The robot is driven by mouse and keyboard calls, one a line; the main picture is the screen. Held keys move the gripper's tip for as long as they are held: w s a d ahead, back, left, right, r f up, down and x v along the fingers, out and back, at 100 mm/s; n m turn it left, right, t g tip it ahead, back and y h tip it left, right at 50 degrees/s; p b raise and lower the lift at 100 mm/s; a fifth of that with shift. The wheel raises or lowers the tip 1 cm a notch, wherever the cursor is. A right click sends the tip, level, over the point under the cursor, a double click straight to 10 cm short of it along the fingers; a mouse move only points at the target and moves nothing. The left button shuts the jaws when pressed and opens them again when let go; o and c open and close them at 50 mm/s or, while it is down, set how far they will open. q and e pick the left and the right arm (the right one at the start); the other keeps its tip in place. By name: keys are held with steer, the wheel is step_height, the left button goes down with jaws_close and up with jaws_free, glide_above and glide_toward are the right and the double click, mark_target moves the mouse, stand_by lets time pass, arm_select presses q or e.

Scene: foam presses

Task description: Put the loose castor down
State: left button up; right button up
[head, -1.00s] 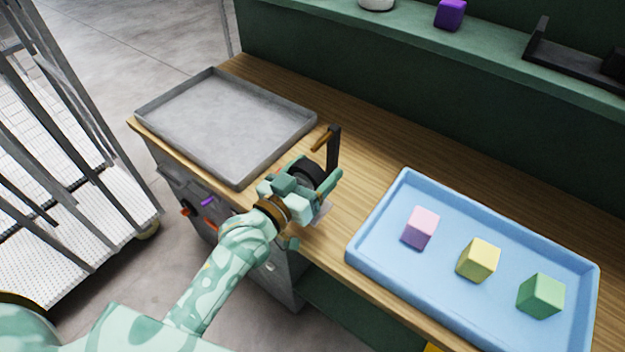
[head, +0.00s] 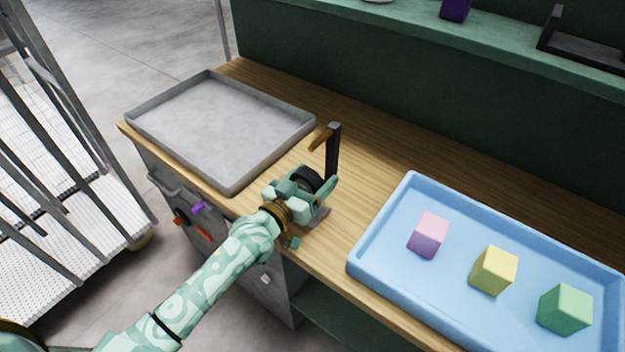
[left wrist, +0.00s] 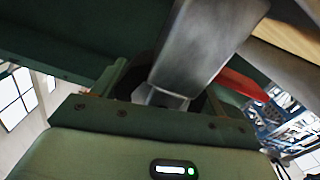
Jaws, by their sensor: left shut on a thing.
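My left gripper (head: 304,190) is over the wooden bench top, between the grey tray and the blue tray. It is shut on the loose castor, whose black round part (head: 307,178) shows between the fingers. The fingers hide much of it. In the left wrist view a grey metal part (left wrist: 205,45) fills the space between the jaws, with dark shapes behind it. I cannot tell whether the castor touches the bench. My right gripper is not in view.
A dark upright post (head: 333,150) with a brown handle stands right behind the gripper. The empty grey tray (head: 180,172) is at left. The blue tray (head: 385,222) at right holds pink, yellow and green blocks. Bare wood (head: 390,150) lies behind. A cart (head: 60,150) stands at far left.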

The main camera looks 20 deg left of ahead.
arm_select(q)
steer(key=o, duration=1.3)
steer(key=shift+s+r, duration=0.15)
steer(key=p+v, duration=0.2)
steer(key=v, duration=0.9)
steer(key=shift+s+a, duration=0.1)
steer(key=shift+s, duration=0.3)
